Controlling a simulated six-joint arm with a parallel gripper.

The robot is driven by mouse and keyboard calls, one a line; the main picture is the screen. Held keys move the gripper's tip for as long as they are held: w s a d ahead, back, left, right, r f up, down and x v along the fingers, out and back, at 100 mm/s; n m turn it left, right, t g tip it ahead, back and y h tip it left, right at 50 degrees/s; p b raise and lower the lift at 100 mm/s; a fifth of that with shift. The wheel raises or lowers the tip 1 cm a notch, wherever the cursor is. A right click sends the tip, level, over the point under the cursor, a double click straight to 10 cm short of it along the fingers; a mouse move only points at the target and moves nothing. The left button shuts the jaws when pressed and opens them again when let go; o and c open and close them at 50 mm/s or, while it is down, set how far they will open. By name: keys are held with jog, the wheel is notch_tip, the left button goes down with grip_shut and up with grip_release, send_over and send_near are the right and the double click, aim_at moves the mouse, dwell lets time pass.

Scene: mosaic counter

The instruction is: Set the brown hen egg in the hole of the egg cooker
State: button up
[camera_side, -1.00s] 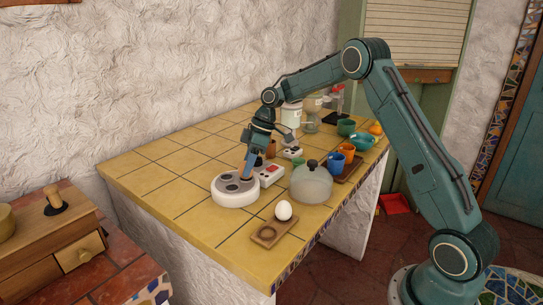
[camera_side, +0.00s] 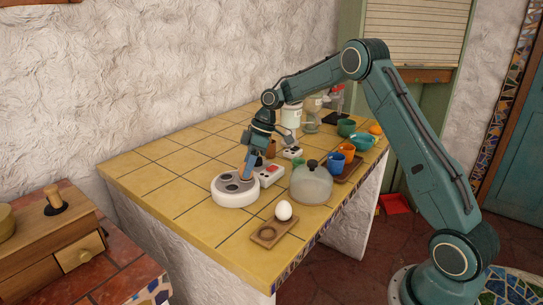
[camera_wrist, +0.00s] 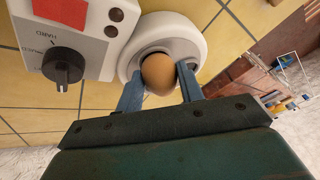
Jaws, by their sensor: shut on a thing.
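The egg cooker (camera_side: 236,197) is a low, round white unit with dark holes in its top, near the left part of the tiled counter. Its white rim (camera_wrist: 196,38) also shows in the wrist view. My gripper (camera_side: 246,173) is over the cooker's far side, pointing down. In the wrist view, my gripper (camera_wrist: 159,73) is shut on the brown hen egg (camera_wrist: 158,70), with one blue finger on each side. The egg overlaps the cooker's top there. I cannot tell whether its lower end is inside a hole. The fingers mostly hide the egg in the side view.
A control box (camera_wrist: 75,50) with a dial and red panel adjoins the cooker. A clear domed lid (camera_side: 312,186) stands to the right. A white egg (camera_side: 283,210) sits on a wooden holder (camera_side: 267,235) in front. Cups and jars fill the back right.

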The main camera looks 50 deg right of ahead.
jog(key=o, duration=0.8)
jog(key=shift+r, duration=0.15)
jog(key=shift+r, duration=3.3)
jog(key=shift+r, duration=0.1)
